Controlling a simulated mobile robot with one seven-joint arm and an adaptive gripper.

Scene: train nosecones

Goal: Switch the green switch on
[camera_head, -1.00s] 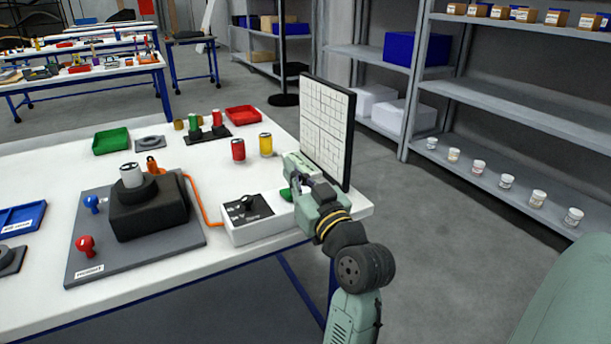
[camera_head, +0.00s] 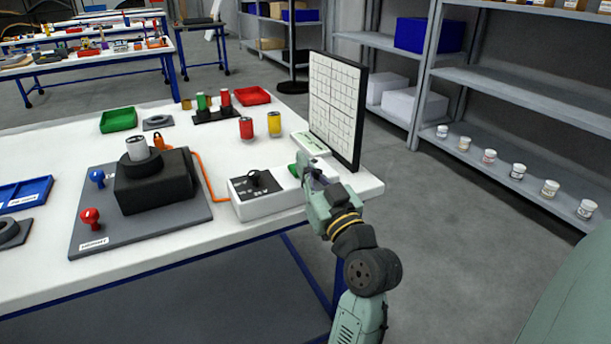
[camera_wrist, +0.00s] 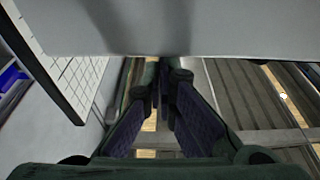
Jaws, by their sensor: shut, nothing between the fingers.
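The green switch (camera_head: 293,170) shows as a small green piece at the right end of the white control box (camera_head: 262,205), partly hidden behind my gripper. Its position cannot be told. My gripper (camera_head: 309,166) is at the right end of the box, close beside the green piece; whether they touch is unclear. In the wrist view the fingers of my gripper (camera_wrist: 165,85) are together with nothing between them. A pale grey surface fills the top of that view, and the green switch does not show there. A black knob (camera_head: 255,178) is on the box's dark panel.
A white gridded board (camera_head: 336,108) stands upright just behind my gripper and shows at the left of the wrist view. An orange cable (camera_head: 203,175) joins the box to a black device (camera_head: 150,190) on a grey plate. Red (camera_head: 246,128) and yellow (camera_head: 274,124) cylinders stand behind the box.

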